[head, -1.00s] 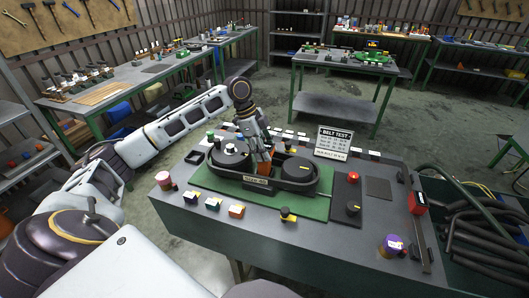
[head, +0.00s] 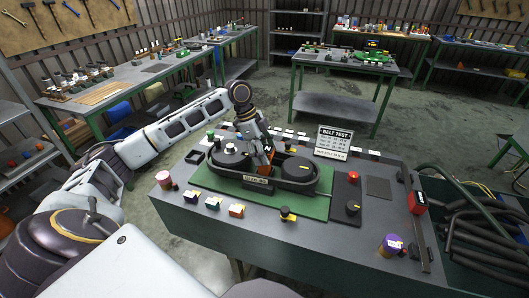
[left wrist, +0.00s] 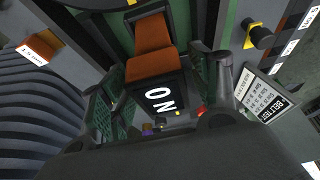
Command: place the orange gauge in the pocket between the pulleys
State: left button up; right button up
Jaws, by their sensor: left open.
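The orange gauge (head: 263,161) stands between the two pulleys of the black belt unit, and its lower end is hidden by the unit's front wall. In the left wrist view the gauge (left wrist: 151,48) shows its orange body and a black face with white letters. My left gripper (head: 267,149) is just above it, with its open fingers on either side of the gauge. I cannot tell whether they touch it. The left pulley (head: 230,154) has a pale hub, and the right pulley (head: 299,172) is dark with a yellow mark. My right gripper is not in view.
The unit sits on a green mat (head: 315,206) on the grey bench. A "BELT TEST" sign (head: 333,139) stands behind it at the right. Small coloured blocks (head: 213,203) and a black knob (head: 286,213) lie along the front.

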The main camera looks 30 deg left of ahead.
pick_arm(q)
jog(key=v, duration=1.2)
